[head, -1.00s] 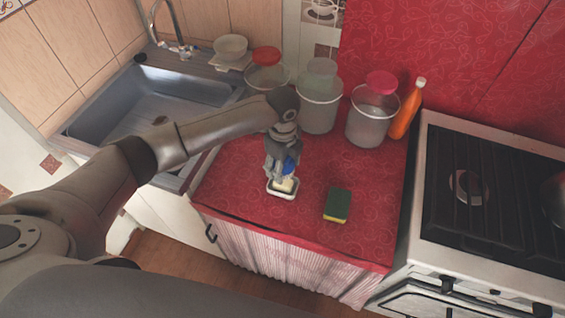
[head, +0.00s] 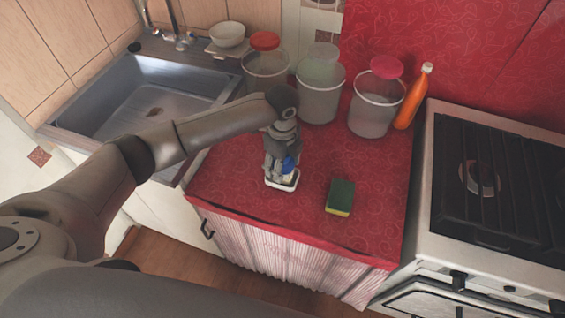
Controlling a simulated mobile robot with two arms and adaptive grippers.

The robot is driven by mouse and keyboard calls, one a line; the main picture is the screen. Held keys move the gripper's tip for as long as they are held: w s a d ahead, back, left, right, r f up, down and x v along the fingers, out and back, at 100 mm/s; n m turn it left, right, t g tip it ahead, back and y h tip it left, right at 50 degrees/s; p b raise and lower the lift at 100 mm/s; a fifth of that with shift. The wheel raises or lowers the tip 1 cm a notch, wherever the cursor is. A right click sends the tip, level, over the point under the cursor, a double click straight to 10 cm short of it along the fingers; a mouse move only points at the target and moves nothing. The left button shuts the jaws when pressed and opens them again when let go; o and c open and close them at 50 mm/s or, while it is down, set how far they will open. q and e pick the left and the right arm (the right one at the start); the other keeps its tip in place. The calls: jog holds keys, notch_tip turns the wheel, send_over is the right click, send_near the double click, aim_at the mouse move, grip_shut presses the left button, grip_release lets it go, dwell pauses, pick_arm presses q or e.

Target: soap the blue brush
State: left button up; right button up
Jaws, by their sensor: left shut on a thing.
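My left gripper (head: 279,171) comes in from the left and points down over the red counter. It is shut on the blue brush (head: 289,163), of which only a small blue part shows beside the fingers. Directly under it is a small white soap dish (head: 293,186) near the counter's front left. The gripper and brush hide most of the dish and what lies in it. I cannot tell whether the brush touches the soap. My right gripper is not in view.
A green and yellow sponge (head: 340,197) lies to the right of the dish. Several lidded clear jars (head: 373,115) and an orange bottle (head: 414,98) stand behind. The sink (head: 150,95) is at left, the stove (head: 490,190) at right. The counter's front right is clear.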

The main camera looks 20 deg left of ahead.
pick_arm(q)
jog(key=shift+f, duration=0.15)
dwell(0.4)
jog(key=shift+f, duration=0.35)
dwell(0.8)
jog(key=shift+s, duration=0.1)
dwell(0.9)
jog(key=shift+f, duration=0.15)
dwell(0.4)
jog(key=shift+p, duration=0.35)
notch_tip(320, 180, up, 7)
jog(key=p, duration=0.7)
jog(key=shift+p, duration=0.4)
